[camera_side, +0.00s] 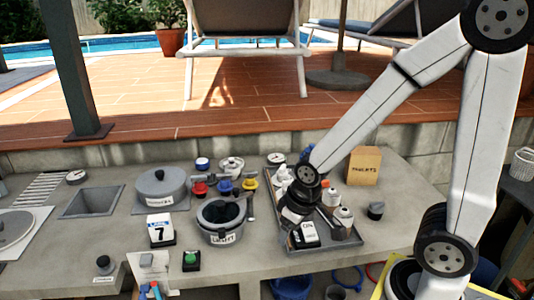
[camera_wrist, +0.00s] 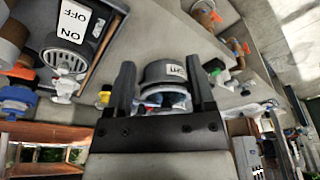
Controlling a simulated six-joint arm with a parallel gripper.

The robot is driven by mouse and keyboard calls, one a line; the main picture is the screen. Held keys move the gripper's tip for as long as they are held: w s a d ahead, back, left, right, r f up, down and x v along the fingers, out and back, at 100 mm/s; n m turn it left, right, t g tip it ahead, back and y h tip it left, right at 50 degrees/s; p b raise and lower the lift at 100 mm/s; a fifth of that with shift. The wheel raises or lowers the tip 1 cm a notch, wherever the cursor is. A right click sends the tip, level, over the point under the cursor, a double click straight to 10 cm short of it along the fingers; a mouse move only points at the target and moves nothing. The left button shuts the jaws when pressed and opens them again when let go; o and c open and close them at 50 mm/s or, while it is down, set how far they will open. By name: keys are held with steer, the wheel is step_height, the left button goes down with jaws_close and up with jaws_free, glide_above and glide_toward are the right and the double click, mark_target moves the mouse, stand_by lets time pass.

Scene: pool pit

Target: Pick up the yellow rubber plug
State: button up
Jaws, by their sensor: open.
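A small yellow piece (camera_side: 249,184) stands at the right end of a row with a red and a blue one, behind the round grey pot; its shape is too small to tell if it is the rubber plug. A small yellow thing (camera_wrist: 104,98) also shows in the wrist view, just left of the left finger; I cannot tell if it is the same one. My gripper (camera_side: 294,212) is low over the left part of the grey tray, right of the yellow piece. In the wrist view my gripper (camera_wrist: 161,72) is open, with a labelled grey round thing seen between its fingers.
The grey tray (camera_side: 349,246) holds bottles and a black labelled box (camera_side: 303,236). A grey pot (camera_side: 221,215) with a black top stands left of it. A cardboard box (camera_side: 364,166) is behind right. A lidded pot (camera_side: 161,188) and square basin (camera_side: 91,202) lie left.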

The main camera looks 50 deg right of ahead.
steer(key=shift+w, duration=0.1)
steer(key=m+t+y, duration=0.2)
steer(key=m+y, duration=0.5)
steer(key=m, duration=1.4)
glide_toward(255, 172)
steer(key=s+a+f, duration=0.3)
steer(key=a+f, duration=0.1)
steer(key=a, duration=0.7)
steer(key=w+d+m+t, duration=0.1)
steer(key=d+m, duration=0.1)
steer(key=d, duration=0.1)
steer(key=w+d+m+t+y, duration=0.1)
steer(key=d+m, duration=0.1)
steer(key=d, duration=0.1)
steer(key=w+d+m+t, duration=0.1)
steer(key=d+m+t, duration=0.1)
steer(key=d, duration=0.1)
steer(key=shift+w+f+y, duration=0.1)
steer(key=shift+f+y, duration=0.2)
steer(key=shift+x, duration=1.25)
steer(key=shift+x, duration=2.7)
steer(key=shift+d, duration=0.1)
steer(key=shift+c, duration=0.2)
